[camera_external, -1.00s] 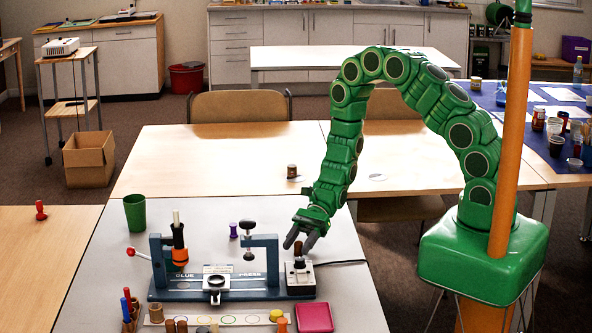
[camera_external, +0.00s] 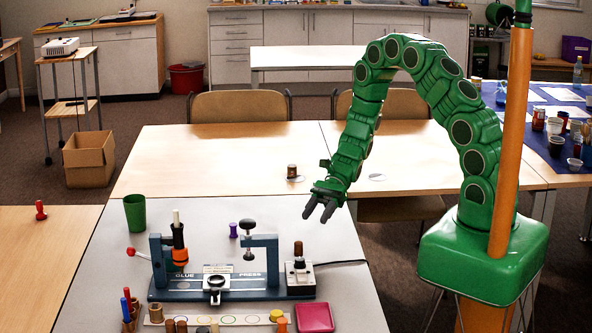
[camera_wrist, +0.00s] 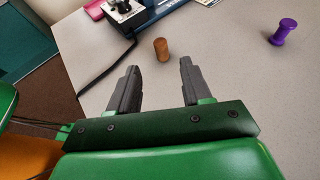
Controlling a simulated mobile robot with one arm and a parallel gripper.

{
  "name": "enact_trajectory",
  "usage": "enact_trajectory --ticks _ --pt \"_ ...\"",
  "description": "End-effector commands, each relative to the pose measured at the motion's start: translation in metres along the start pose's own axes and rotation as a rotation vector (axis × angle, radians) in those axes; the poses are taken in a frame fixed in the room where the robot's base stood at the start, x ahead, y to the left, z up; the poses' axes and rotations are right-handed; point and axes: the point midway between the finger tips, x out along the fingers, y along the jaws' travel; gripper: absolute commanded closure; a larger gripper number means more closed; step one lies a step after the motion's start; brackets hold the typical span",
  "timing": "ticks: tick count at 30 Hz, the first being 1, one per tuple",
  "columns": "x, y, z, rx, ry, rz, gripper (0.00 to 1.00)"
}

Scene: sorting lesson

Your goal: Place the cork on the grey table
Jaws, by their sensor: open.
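The cork (camera_wrist: 161,48) is a small orange-brown cylinder standing upright on the grey table (camera_wrist: 220,70) in the wrist view. In the external view the brown cork (camera_external: 298,249) shows just behind the small control box, which hides its foot. My gripper (camera_external: 320,214) is open and empty, up and to the right of the cork in the external view. In the wrist view the two dark fingers of my gripper (camera_wrist: 158,82) are apart, with the cork beyond their tips and not touching them.
The control box (camera_external: 301,280) and its cable (camera_external: 342,262) are close to the cork. The blue glue press (camera_external: 215,289) stands to the left. A purple spool (camera_external: 233,230) stands behind it. The grey tabletop below my gripper is clear.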

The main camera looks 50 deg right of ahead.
Motion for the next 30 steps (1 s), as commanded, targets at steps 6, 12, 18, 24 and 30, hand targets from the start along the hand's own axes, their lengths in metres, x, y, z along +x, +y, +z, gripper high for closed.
enact_trajectory --ticks 6,12,18,24,30 --pt "-0.005 0.0 0.0 0.0 0.001 -0.001 0.51" --pt "-0.007 0.003 0.009 -0.027 0.009 0.013 0.51" --pt "-0.017 0.018 0.042 -0.137 0.045 0.075 0.51" --pt "-0.029 0.039 0.075 -0.26 0.092 0.149 0.51" --pt "-0.041 0.063 0.104 -0.378 0.143 0.226 0.51"
